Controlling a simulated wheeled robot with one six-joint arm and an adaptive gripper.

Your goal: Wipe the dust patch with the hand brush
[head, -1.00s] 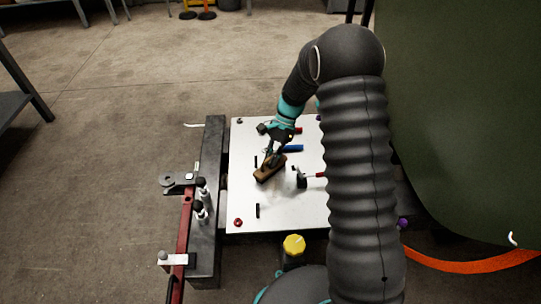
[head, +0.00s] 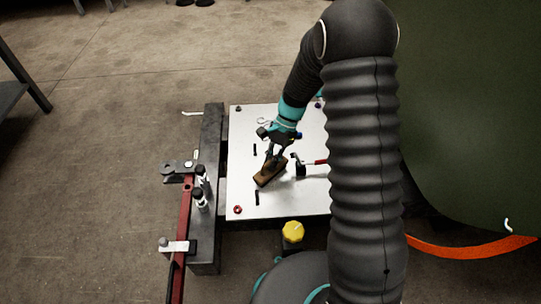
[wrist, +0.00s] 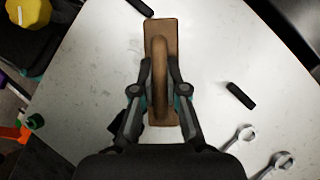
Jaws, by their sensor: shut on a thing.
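The hand brush (head: 270,172) is a brown wooden block with an arched handle. My gripper (head: 275,155) is shut on its handle, with one finger on each side. In the wrist view the brush (wrist: 160,27) lies lengthwise between the fingers of my gripper (wrist: 163,85), over the white panel. It is at or just above the panel surface; I cannot tell if it touches. The dust patch shows only as a faint grey smudge near the brush in the head view, with no clear outline. The brush's underside is hidden.
A yellow knob (head: 292,232) stands by the near edge. A green curved body (head: 470,120) rises at right.

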